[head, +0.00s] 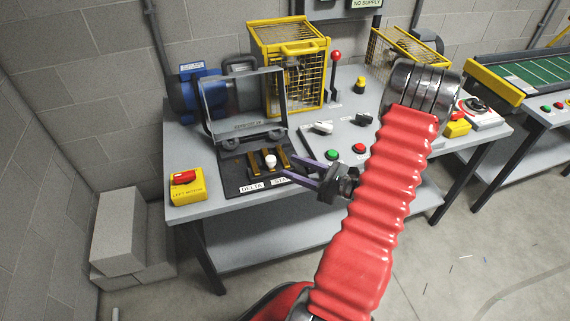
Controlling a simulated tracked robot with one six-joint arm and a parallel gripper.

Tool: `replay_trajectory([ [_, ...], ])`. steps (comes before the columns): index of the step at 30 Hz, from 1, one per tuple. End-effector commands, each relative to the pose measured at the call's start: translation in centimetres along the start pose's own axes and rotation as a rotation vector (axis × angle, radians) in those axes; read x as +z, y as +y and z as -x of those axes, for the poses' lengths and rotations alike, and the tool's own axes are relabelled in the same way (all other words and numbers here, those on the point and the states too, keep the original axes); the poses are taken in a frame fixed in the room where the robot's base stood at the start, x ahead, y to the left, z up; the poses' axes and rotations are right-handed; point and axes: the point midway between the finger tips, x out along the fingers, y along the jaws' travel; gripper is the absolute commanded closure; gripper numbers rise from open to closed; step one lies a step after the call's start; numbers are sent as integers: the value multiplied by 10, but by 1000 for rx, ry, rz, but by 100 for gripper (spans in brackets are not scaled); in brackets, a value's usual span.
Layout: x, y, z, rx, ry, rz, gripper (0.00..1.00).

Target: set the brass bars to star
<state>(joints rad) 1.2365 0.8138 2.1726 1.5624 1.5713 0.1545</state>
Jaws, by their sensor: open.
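The brass bars (284,160) lie on a dark terminal board (233,180) at the front left of the bench. A white knob (270,161) stands among them. Labels reading DELTA (251,188) and STAR (281,182), the latter partly covered, sit at the board's front edge. The bars look lengthwise, but their exact seating on the terminals is too small to tell. My gripper (289,163) is open, with its purple fingers pointing left at the board's right side. It holds nothing; whether a fingertip touches a bar cannot be told.
A clear framed cover (245,106) stands raised behind the board. A yellow LEFT MOTOR switch (187,190) with a red handle is at left. A blue motor (190,90) and yellow cage (290,70) stand behind. Green (333,155) and red (358,149) buttons are near my gripper.

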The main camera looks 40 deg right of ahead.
Motion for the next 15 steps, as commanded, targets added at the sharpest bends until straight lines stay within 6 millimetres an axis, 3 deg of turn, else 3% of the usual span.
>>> replay_trajectory([
  [6,0,0,16,-1,-1,0,55],
  [15,0,0,17,0,0,-1,55],
])
